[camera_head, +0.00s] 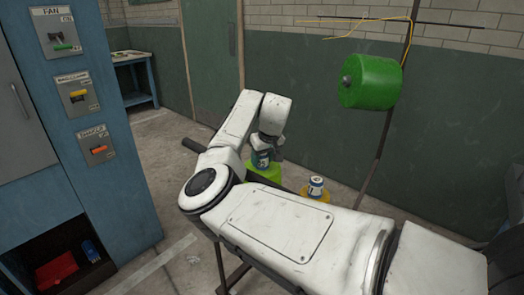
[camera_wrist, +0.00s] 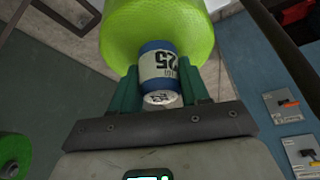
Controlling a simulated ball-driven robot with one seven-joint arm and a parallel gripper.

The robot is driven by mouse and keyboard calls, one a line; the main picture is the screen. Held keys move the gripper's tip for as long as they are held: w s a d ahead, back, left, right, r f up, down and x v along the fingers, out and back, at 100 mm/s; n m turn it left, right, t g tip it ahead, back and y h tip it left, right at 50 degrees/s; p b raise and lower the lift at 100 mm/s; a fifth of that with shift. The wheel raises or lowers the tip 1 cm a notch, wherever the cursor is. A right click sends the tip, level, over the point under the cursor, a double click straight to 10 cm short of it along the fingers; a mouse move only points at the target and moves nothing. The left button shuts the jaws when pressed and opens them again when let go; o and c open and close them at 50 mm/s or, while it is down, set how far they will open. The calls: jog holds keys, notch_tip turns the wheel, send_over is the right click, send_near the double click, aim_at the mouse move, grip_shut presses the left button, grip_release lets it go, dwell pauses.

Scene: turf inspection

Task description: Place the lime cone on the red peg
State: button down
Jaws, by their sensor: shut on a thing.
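The lime cone (camera_head: 265,170) is a wound spool with a blue and white printed core tube sticking out of one end. In the wrist view the lime cone (camera_wrist: 150,25) is beyond the fingers, its core tube between them. My gripper (camera_wrist: 158,88) has green fingers shut on that tube. In the head view my gripper (camera_head: 262,152) points down with the cone under it. Whether the cone's bottom touches anything is hidden behind my arm. I cannot make out a red peg in either view.
A yellow cone (camera_head: 317,194) with a similar tube is right of the lime one. A green spool (camera_head: 372,82) hangs high on a dark stand at right. A blue cabinet (camera_head: 105,140) with switches stands at left, with red and blue items in its bottom opening.

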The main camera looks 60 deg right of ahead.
jog(key=shift+f, duration=0.2)
jog(key=c, duration=0.5)
grip_release()
jog(key=shift+f, duration=0.15)
jog(key=shift+c, duration=0.2)
jog(key=v, duration=1.2)
